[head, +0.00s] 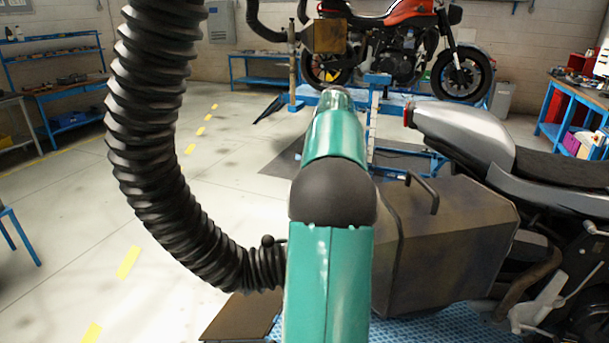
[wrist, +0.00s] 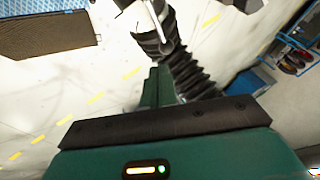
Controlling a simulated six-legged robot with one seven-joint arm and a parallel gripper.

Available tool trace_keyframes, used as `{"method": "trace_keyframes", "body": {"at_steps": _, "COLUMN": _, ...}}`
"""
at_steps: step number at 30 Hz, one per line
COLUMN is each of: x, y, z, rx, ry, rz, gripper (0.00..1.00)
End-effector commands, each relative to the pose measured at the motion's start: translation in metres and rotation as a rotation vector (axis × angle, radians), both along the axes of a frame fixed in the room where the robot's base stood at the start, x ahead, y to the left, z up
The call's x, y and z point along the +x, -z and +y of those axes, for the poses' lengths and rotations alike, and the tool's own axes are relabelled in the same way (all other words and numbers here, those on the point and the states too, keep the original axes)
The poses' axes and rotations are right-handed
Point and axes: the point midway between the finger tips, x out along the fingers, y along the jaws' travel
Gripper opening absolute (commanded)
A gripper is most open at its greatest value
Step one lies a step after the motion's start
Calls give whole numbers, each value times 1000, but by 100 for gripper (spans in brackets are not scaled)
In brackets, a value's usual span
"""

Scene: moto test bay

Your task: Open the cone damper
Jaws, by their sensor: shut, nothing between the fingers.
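The cone (head: 450,235), a large brown angular hood with a dark bent handle (head: 424,190) on top, stands behind the silver motorcycle's tail in the head view. A black corrugated hose (head: 150,130) curves down to its left side. My green arm hides the joint between hose and cone. In the wrist view my gripper (wrist: 157,78) is shut and empty. Beyond it are the hose (wrist: 192,72) and a pale metal rod (wrist: 158,22), apparently apart from the fingers.
The silver motorcycle (head: 475,135) stands at right. A red motorcycle (head: 400,45) is on a blue lift behind. A brown plate (head: 240,318) lies low by the hose end. Blue benches (head: 70,100) line the left wall.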

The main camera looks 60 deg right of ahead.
Motion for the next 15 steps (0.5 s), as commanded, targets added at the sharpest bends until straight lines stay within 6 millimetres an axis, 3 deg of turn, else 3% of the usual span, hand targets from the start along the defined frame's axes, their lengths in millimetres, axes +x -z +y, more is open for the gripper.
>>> {"method": "trace_keyframes", "body": {"at_steps": 6, "x": -4, "y": -17, "z": -10, "rx": 1, "ry": 1, "rz": 0, "gripper": 0}}
{"method": "trace_keyframes", "body": {"at_steps": 15, "x": -4, "y": -19, "z": -11, "rx": 0, "ry": 1, "rz": 0, "gripper": 0}}
